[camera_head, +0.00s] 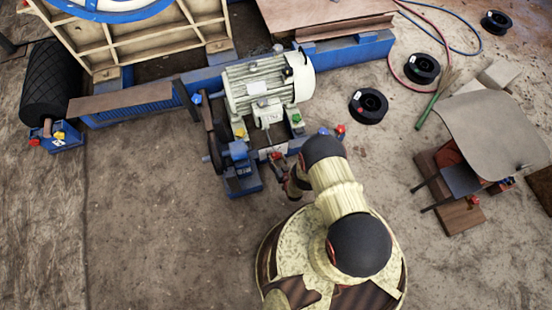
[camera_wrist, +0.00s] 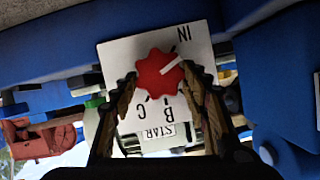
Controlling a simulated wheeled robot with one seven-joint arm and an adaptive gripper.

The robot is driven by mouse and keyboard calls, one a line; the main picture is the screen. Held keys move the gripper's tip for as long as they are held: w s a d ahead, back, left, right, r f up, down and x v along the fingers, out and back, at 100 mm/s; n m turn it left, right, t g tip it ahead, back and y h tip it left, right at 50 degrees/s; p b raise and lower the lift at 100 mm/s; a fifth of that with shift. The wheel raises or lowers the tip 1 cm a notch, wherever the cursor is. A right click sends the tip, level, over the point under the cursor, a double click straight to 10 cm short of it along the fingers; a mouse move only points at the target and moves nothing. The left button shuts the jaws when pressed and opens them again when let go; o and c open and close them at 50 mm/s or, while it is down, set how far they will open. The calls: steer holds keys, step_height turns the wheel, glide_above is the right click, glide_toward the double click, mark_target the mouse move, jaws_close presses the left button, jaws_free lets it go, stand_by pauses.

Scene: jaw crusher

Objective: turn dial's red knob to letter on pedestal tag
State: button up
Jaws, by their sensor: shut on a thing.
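The red knob (camera_wrist: 158,74) is lobed and sits on a white dial plate (camera_wrist: 122,56) in the wrist view. A white pointer mark on the knob points to the upper right, near the plate's upside-down lettering. The letters B and C stand below the knob, with a boxed label under them. My gripper (camera_wrist: 160,82) has one finger on each side of the knob and is shut on it. In the head view my gripper (camera_head: 290,182) is small beside the blue machine base, and the dial face cannot be made out. I cannot identify the pedestal tag.
A pale motor (camera_head: 265,85) stands on the blue frame (camera_head: 345,50) just behind my gripper. Black spools (camera_head: 368,105) and a low table with a grey sheet (camera_head: 490,125) are on the right. The floor at lower left is clear.

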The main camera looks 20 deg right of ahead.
steer(key=m+y, duration=0.2)
steer(key=m, duration=0.1)
steer(key=shift+d+f, duration=0.15)
steer(key=shift+d, duration=0.2)
steer(key=shift+d+f+m+t+y, duration=0.15)
steer(key=shift+m+t+y, duration=0.35)
steer(key=shift+m+y, duration=0.7)
steer(key=shift+m, duration=0.4)
steer(key=o, duration=1.1)
steer(key=shift+c, duration=0.2)
steer(key=shift+o, duration=0.5)
steer(key=v, duration=0.7)
steer(key=shift+s, duration=0.3)
